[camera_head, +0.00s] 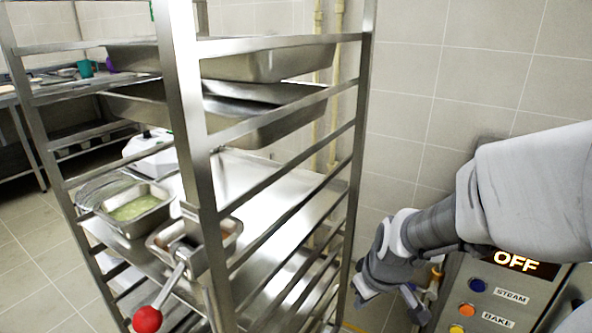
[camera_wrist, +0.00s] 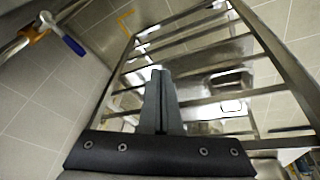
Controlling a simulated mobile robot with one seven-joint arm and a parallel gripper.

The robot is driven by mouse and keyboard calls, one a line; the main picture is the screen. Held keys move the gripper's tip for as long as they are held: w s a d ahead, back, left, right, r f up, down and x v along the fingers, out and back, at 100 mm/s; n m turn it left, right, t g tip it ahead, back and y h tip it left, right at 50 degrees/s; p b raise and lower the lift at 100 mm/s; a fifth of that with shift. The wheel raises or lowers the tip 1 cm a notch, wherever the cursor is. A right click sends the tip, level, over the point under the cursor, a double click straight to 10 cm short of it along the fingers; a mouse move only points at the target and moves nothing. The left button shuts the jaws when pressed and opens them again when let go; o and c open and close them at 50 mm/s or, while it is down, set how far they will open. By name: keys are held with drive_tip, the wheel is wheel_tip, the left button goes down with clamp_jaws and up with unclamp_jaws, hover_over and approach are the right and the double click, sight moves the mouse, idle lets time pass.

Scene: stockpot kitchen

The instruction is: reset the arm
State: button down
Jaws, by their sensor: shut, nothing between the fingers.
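My arm (camera_head: 520,185) reaches in from the right in the head view and bends down at the wrist, between the metal rack and the control panel. In the wrist view my gripper (camera_wrist: 160,74) has its two dark fingers together with nothing between them. The fingers point towards the rack (camera_wrist: 273,45), and I see no clear contact. In the head view the fingertips are hard to make out.
The tall metal rack (camera_head: 183,110) holds deep trays (camera_head: 270,62) and small food pans (camera_head: 135,208). A red-knobbed handle (camera_head: 147,319) is in front. An appliance panel (camera_head: 497,290) reading OFF stands right. A blue-handled valve (camera_wrist: 73,45) is on a wall pipe.

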drive_tip(key=s+d+r+m+t, duration=0.15)
drive_tip(key=s+r+m, duration=0.35)
drive_tip(key=s+r, duration=0.9)
wheel_tip(320, 180, up, 24)
drive_tip(key=p, duration=2.4)
drive_tip(key=shift+a+r+h, duration=0.15)
drive_tip(key=shift+a+h, duration=0.05)
drive_tip(key=shift+h, duration=0.2)
drive_tip(key=shift+d+m, duration=0.2)
drive_tip(key=shift+m, duration=0.1)
